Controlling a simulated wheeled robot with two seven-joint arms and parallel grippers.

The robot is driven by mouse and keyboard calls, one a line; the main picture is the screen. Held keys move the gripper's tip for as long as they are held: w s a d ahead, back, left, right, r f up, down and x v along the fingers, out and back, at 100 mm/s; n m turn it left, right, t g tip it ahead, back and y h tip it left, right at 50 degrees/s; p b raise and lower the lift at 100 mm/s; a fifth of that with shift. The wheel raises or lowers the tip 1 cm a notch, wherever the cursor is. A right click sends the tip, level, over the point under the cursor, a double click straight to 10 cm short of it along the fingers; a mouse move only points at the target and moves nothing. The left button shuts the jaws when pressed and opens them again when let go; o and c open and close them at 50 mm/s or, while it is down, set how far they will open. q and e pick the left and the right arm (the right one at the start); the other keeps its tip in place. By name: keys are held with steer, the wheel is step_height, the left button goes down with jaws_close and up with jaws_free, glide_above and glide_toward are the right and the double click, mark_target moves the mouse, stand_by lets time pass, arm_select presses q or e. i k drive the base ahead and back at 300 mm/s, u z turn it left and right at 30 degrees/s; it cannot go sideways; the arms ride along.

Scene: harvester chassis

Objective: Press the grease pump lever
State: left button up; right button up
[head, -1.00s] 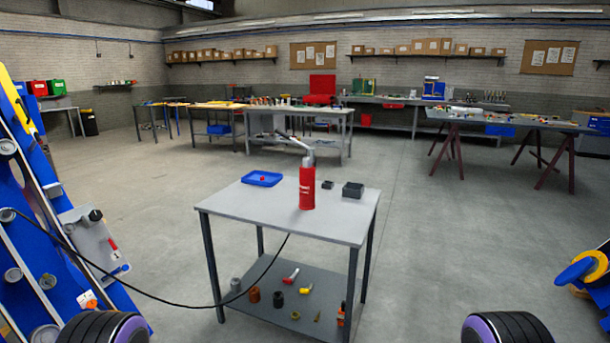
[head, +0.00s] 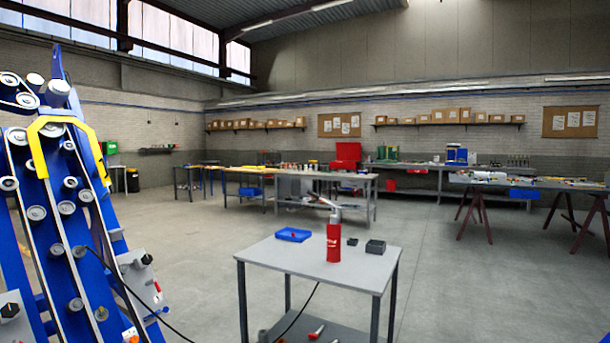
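The grease pump (head: 334,243) is a red cylinder standing upright on the grey table (head: 278,256) in the head view. Its pale metal lever (head: 325,202) slants up and to the left from the pump's top. A black hose (head: 298,318) shows below the table, and a dark line also runs by the blue machine at left. Neither of my grippers is in view, so nothing of mine is seen near the pump or the lever.
A blue tray (head: 293,235) and a dark grey box (head: 375,247) share the tabletop with the pump. The blue harvester chassis (head: 70,215) with pulleys and belts stands close at left. Open floor (head: 480,285) lies to the right. Workbenches line the back.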

mark_target(311, 193)
steer(key=u, duration=0.6)
steer(key=i, duration=0.9)
steer(key=u, duration=0.4)
steer(key=i, duration=1)
steer(key=z, duration=0.85)
steer(key=i, duration=0.8)
steer(key=z, duration=0.7)
